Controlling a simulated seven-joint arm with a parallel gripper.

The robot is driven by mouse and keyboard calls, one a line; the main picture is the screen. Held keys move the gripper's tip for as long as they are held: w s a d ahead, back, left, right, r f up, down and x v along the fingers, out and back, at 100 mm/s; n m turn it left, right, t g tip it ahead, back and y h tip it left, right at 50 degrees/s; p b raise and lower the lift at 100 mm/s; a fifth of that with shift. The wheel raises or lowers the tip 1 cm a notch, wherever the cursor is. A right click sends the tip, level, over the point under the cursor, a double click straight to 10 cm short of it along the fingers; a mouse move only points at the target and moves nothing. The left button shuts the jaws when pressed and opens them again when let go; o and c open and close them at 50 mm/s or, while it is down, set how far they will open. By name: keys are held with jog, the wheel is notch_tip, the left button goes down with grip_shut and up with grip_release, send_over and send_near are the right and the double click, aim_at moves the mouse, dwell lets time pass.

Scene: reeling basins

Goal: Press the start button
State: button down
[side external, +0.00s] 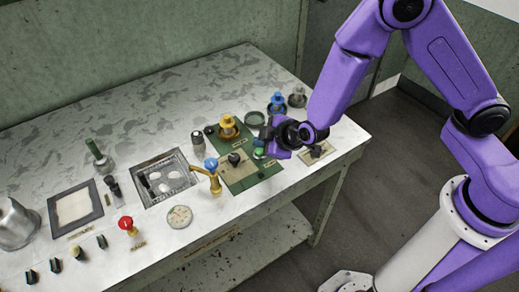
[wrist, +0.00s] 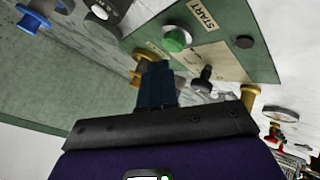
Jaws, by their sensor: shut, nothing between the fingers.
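The green start button (side external: 259,153) sits on the green panel (side external: 262,178), close under my gripper (side external: 264,140). In the wrist view the round green button (wrist: 177,40) has a pale START label (wrist: 203,19) beside it. My gripper's dark fingers (wrist: 156,68) are together and empty, pointing toward the panel just below the button in the picture. A gap shows between fingertips and button in the wrist view; I cannot tell how high the tips are above it.
A black knob (side external: 234,159) and a brass tap with a blue handle (side external: 212,166) stand left of the button. A yellow fitting (side external: 228,127) is behind it. A red knob (side external: 127,224) and a dial (side external: 180,217) are farther left. The table's front edge is near.

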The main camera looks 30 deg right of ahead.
jog(key=shift+f, duration=0.2)
dwell(0.6)
jog(key=shift+f, duration=0.25)
jog(key=shift+f, duration=0.5)
dwell(0.9)
jog(key=shift+r, duration=0.95)
jog(key=shift+r, duration=2.5)
